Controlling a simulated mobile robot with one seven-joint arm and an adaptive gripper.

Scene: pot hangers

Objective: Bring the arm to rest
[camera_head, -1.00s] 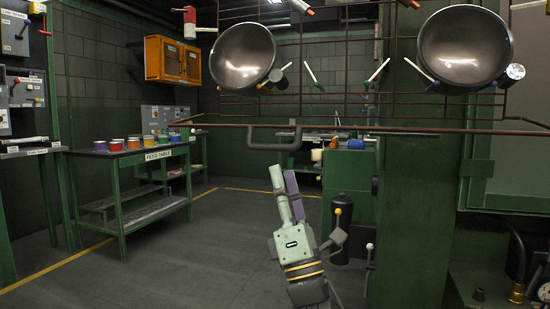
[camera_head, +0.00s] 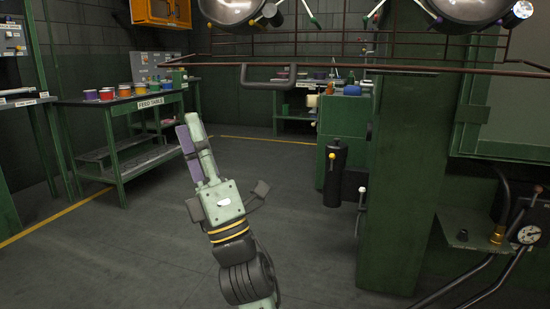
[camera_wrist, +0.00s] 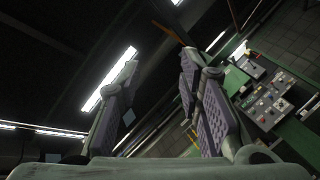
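My gripper (camera_head: 187,124) is raised in the free space left of the green post in the head view, its fingers pointing up. In the wrist view my gripper (camera_wrist: 158,70) has its two purple-padded fingers apart, with nothing between them. It touches nothing that I can see. Two round metal pans hang on the rack at the top edge of the head view, the left pan (camera_head: 229,8) and the right pan (camera_head: 470,9), both partly cut off by the frame.
The dark wire rack with its front rail (camera_head: 350,67) spans the upper part. The green post (camera_head: 405,190) stands right of my arm. The feed table (camera_head: 150,101) with several colored cans stands at the left. The floor (camera_head: 110,260) between is clear.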

